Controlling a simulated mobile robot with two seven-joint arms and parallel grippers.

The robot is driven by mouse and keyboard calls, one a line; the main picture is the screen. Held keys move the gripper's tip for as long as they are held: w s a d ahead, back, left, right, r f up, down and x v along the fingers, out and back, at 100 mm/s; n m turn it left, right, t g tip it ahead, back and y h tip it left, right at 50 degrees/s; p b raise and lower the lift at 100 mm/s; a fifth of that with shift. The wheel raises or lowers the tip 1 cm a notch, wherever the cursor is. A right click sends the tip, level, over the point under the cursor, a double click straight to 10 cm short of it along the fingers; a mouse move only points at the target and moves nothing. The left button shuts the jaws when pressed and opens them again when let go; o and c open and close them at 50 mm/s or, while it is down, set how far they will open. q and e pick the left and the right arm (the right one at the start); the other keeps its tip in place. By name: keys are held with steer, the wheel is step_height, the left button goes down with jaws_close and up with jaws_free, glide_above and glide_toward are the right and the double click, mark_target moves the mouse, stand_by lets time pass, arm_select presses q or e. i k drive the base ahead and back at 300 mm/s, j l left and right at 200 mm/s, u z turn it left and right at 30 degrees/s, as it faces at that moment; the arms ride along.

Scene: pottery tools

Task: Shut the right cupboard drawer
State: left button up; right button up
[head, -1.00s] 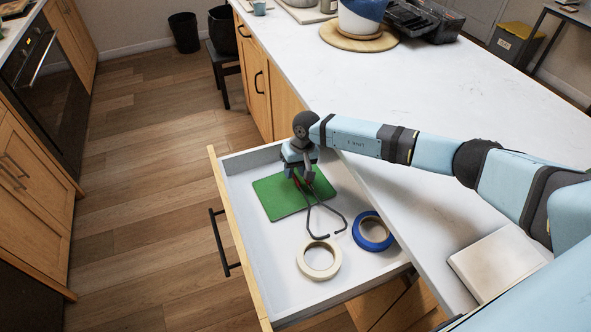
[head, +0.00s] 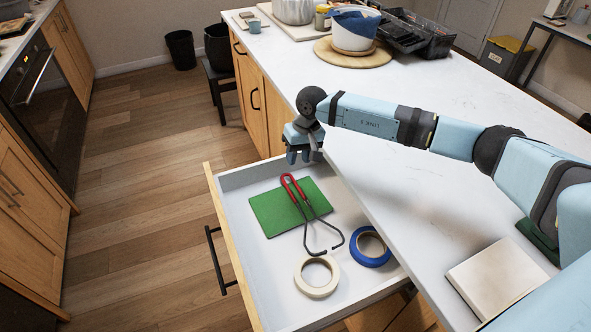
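The drawer (head: 262,293) stands pulled out from the cupboard under the white worktop, its black bar handle (head: 217,260) facing left. Inside it lie a green pad (head: 270,212), red-handled metal tongs (head: 290,183) partly on the pad, a cream tape roll (head: 303,280) and a blue tape roll (head: 385,259). My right gripper (head: 303,158) points down above the drawer's far end, clear of the tongs. It looks empty, and its fingers appear apart. My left gripper is not in view.
The white worktop (head: 420,180) runs along the right, with a pale square block (head: 495,283) near its front. A blue and white pot (head: 353,30) and black trays (head: 425,38) stand far back. Wooden floor (head: 140,200) left of the drawer is clear.

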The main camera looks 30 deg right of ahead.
mark_target(263, 268)
steer(key=k+j, duration=0.3)
steer(key=k, duration=0.15)
steer(key=k+j, duration=0.35)
steer(key=k, duration=0.1)
